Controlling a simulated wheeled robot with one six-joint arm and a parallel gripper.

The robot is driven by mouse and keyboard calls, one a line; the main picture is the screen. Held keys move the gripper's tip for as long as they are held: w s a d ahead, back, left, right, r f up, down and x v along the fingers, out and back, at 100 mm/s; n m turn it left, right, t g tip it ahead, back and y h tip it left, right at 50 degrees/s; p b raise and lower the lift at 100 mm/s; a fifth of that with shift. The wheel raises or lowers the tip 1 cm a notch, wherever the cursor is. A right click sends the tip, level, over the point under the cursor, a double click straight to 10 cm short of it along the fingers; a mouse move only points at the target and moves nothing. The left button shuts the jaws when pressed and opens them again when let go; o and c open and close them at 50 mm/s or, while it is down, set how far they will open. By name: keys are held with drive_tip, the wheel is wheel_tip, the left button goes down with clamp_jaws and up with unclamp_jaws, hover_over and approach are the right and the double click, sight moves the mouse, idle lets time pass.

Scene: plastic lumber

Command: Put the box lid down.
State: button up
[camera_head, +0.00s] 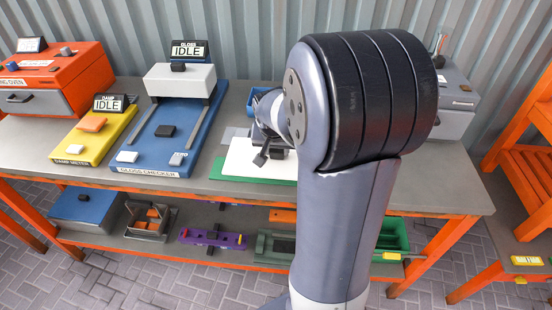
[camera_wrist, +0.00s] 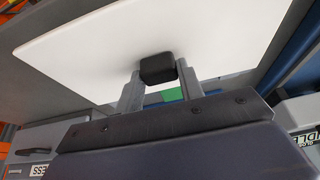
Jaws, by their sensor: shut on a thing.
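The box lid (camera_head: 245,162) is a flat white panel with a small black knob. In the wrist view the lid (camera_wrist: 95,55) spans the upper left and middle. My gripper (camera_wrist: 157,88) is shut on the lid's black knob (camera_wrist: 157,68), one finger on each side. In the head view my gripper (camera_head: 266,153) is over the lid, partly hidden by my arm. The lid is above or on a green piece (camera_head: 232,180) on the grey bench; I cannot tell whether it touches. My arm hides the lid's right part.
The blue gloss checker (camera_head: 150,145) stands left of the lid on the bench (camera_head: 440,185). A yellow tester (camera_head: 100,135) and an orange oven (camera_head: 60,75) are farther left. A grey machine (camera_head: 455,105) is at right.

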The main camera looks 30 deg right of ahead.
sight(276, 156)
drive_tip(key=shift+f, duration=1.65)
drive_tip(key=shift+f, duration=0.15)
drive_tip(key=o, duration=1.2)
drive_tip(key=shift+s+r, duration=0.1)
drive_tip(key=shift+r, duration=0.5)
drive_tip(key=v, duration=1.1)
